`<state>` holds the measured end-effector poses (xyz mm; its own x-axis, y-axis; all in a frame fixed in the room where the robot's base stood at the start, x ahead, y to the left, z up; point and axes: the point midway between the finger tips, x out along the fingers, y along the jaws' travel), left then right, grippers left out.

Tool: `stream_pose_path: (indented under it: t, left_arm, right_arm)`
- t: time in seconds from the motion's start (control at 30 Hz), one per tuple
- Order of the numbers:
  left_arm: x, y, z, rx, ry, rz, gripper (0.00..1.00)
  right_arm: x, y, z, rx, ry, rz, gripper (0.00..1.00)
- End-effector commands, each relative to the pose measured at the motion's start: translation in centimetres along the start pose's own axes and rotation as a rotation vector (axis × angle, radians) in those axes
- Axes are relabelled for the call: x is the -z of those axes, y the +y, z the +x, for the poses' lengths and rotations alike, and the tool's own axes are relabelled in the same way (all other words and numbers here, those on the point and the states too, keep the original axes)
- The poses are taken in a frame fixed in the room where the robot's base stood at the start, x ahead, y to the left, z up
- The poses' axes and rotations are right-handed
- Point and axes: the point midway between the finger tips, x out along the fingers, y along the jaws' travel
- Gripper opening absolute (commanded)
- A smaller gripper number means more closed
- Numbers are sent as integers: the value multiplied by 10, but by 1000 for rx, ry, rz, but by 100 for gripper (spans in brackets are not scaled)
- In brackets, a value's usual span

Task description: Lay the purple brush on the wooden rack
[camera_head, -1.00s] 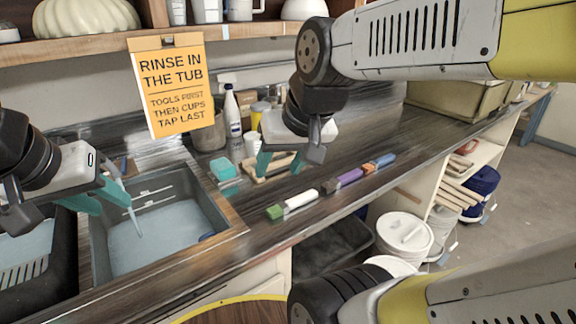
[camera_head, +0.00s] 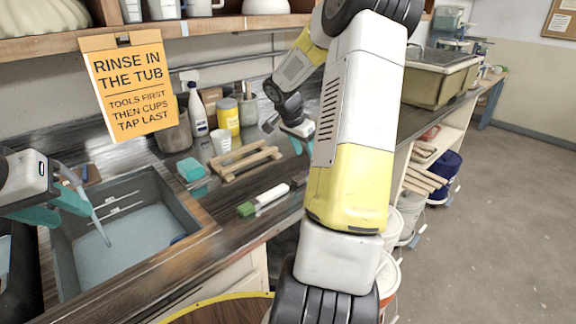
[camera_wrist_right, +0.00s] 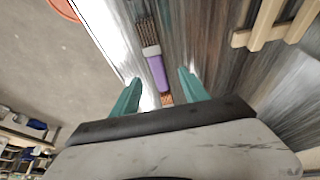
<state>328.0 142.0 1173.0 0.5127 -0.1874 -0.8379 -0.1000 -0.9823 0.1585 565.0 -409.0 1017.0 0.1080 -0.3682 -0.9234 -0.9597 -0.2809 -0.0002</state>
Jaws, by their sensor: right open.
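The purple brush (camera_wrist_right: 157,72) lies on the counter in the right wrist view, its grey ferrule and dark bristles pointing away. In the head view it is hidden behind my right arm. My right gripper (camera_wrist_right: 160,92) is open, its teal fingers to either side of the near end of the purple handle, not closed on it. In the head view this gripper (camera_head: 298,140) is partly covered by my arm. The wooden rack (camera_head: 245,162) lies empty at the back of the counter and also shows in the right wrist view (camera_wrist_right: 264,28). My left gripper (camera_head: 55,208) is open beside the sink.
The sink (camera_head: 130,240) is at left, buckets (camera_head: 388,275) below right.

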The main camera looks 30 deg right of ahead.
Motion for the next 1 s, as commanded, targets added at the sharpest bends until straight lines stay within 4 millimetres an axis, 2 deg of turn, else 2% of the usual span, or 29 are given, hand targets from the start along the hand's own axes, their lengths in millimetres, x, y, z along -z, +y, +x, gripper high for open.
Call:
stream_pose_path:
  t: [0.5,0.6,0.83,0.87,1.0]
  left_arm:
    - [0,0,0,0,0,0,36]
    - [0,0,0,0,0,0,36]
    - [0,0,0,0,0,0,36]
    - [0,0,0,0,0,0,36]
    - [0,0,0,0,0,0,36]
  right_arm:
    - [-4,8,67,-2,-4,1,53]
    - [-3,7,73,0,-2,0,53]
    - [-3,7,74,1,-1,0,53]
    - [-3,7,74,1,-1,0,49]
    - [-3,7,74,0,-1,0,21]
